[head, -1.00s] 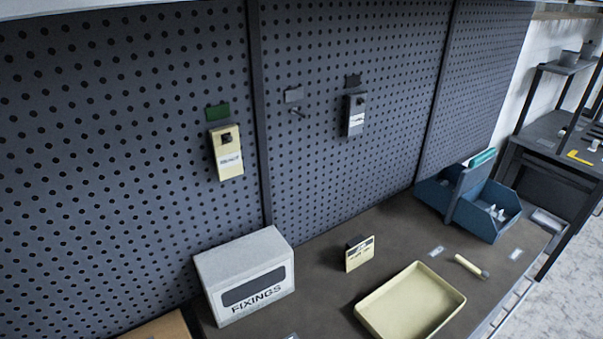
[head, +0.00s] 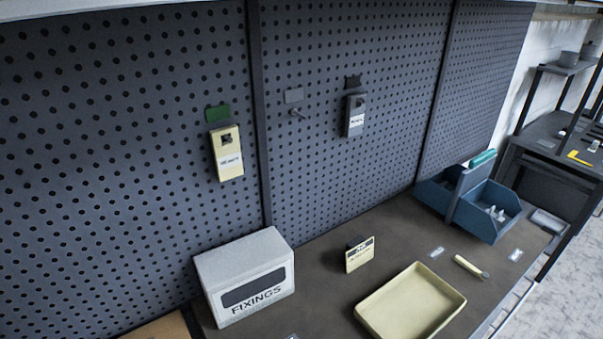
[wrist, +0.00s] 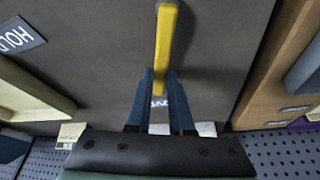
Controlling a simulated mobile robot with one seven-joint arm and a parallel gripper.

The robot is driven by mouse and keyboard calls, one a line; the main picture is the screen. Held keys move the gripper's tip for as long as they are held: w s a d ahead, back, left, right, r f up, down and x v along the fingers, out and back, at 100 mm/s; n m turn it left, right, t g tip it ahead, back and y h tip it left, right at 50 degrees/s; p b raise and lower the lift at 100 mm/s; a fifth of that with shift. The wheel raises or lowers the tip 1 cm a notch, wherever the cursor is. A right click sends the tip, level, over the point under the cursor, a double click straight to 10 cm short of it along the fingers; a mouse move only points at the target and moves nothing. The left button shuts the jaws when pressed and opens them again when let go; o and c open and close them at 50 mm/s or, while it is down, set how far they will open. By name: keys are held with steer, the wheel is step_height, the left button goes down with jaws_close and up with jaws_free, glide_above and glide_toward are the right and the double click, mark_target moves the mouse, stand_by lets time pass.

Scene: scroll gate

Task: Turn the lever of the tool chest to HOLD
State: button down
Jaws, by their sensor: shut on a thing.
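In the wrist view, my gripper (wrist: 160,78) is shut, with its two blue fingertips on either side of the near end of a yellow lever (wrist: 166,35). The lever runs from the fingertips up to the top edge of the picture, in front of a dark flat face (wrist: 110,45). A HOLD label (wrist: 18,37), seen upside down, lies at the upper left, apart from the lever. A second pale label (wrist: 205,129) is partly hidden behind the fingers, and its word cannot be read. My gripper does not show in the head view.
The wrist view shows a cream edge (wrist: 30,95) at left and a brown wooden front (wrist: 262,85) at right. The head view shows a bench with a FIXINGS box (head: 220,262), a cream tray (head: 373,309) and a blue bin (head: 480,222) before a pegboard (head: 340,185).

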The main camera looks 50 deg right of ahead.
steer(key=m, duration=0.1)
steer(key=s+d+m+h+p, duration=0.1)
steer(key=m, duration=0.2)
steer(key=shift+s+d+r+g+p, duration=0.1)
steer(key=shift+s+d+g+p, duration=0.2)
steer(key=shift+d+g+p, duration=0.1)
steer(key=m, duration=0.1)
steer(key=s+m+g, duration=0.1)
steer(key=shift+s+d+m+h, duration=0.15)
steer(key=shift+d+m+h, duration=0.2)
steer(key=shift+m+h, duration=0.05)
steer(key=s+m, duration=0.1)
steer(key=s+m+g, duration=0.1)
steer(key=m, duration=0.1)
steer(key=shift+d+p, duration=0.2)
steer(key=shift+p, duration=0.15)
steer(key=shift+s+m+g, duration=0.5)
steer(key=shift+s+m, duration=0.05)
steer(key=shift+m, duration=0.5)
steer(key=shift+s+m+g, duration=0.5)
steer(key=shift+m, duration=0.55)
steer(key=c, duration=0.8)
jaws_free()
steer(key=shift+a, duration=0.1)
